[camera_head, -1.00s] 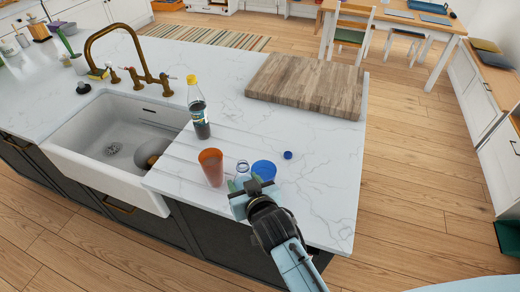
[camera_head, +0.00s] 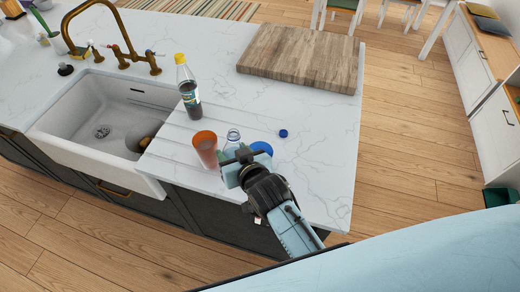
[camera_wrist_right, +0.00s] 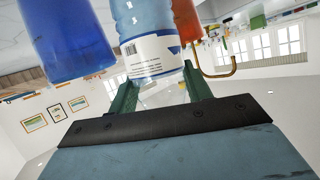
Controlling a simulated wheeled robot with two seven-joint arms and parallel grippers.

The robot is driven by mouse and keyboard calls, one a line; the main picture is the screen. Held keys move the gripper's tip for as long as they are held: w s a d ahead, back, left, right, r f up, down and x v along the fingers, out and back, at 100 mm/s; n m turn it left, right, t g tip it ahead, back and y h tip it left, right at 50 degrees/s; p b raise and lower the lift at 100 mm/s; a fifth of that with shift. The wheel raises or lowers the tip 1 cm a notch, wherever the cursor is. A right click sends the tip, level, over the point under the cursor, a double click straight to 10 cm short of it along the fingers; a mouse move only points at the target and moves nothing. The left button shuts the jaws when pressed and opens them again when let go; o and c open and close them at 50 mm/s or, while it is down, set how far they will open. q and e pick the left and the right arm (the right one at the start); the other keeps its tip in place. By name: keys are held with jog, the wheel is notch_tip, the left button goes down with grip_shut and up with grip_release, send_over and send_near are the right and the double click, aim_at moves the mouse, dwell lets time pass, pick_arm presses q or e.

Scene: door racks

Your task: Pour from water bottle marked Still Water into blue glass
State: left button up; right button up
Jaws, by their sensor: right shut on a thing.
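A clear, uncapped water bottle (camera_head: 232,141) with a white and blue label stands about upright between the two cups. It fills the middle of the right wrist view (camera_wrist_right: 148,35); the label's wording is not readable. My right gripper (camera_head: 236,165) is shut on this bottle, and its green fingers (camera_wrist_right: 160,92) are on either side of it. The blue glass (camera_head: 263,148) stands just right of the bottle, partly hidden by my gripper. It shows at upper left in the right wrist view (camera_wrist_right: 70,40). My left gripper is not in view.
An orange cup (camera_head: 205,148) stands close left of the bottle. A yellow-capped dark bottle (camera_head: 188,90) stands behind it. A blue cap (camera_head: 283,133) lies on the white counter (camera_head: 310,170). A wooden board (camera_head: 300,57) lies at the back; the sink (camera_head: 95,115) is left.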

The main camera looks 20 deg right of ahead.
jog(key=shift+d+r+m+y, duration=0.1)
jog(key=shift+r+m+y, duration=0.25)
jog(key=shift+r, duration=0.2)
jog(key=shift+f, duration=0.1)
jog(key=shift+d+m+y, duration=0.15)
jog(key=shift+m+y, duration=0.2)
jog(key=shift+m, duration=0.1)
jog(key=shift+d+f+m+y, duration=0.15)
jog(key=shift+d+m+y, duration=0.2)
jog(key=shift+m, duration=0.35)
jog(key=shift+w+d+r+m+y, duration=0.1)
jog(key=shift+d+r+m+y, duration=0.15)
jog(key=shift+r+m+y, duration=0.35)
jog(key=shift+a+f+m+y, duration=0.15)
jog(key=shift+f+m+y, duration=0.2)
jog(key=shift+m, duration=0.35)
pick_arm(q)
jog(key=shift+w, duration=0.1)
pick_arm(e)
jog(key=shift+a+r, duration=0.15)
jog(key=shift+r, duration=0.1)
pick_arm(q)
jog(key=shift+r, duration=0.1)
pick_arm(e)
jog(key=shift+m, duration=0.3)
jog(key=shift+a+r+y, duration=0.1)
jog(key=shift+r+y, duration=0.2)
jog(key=shift+y, duration=0.1)
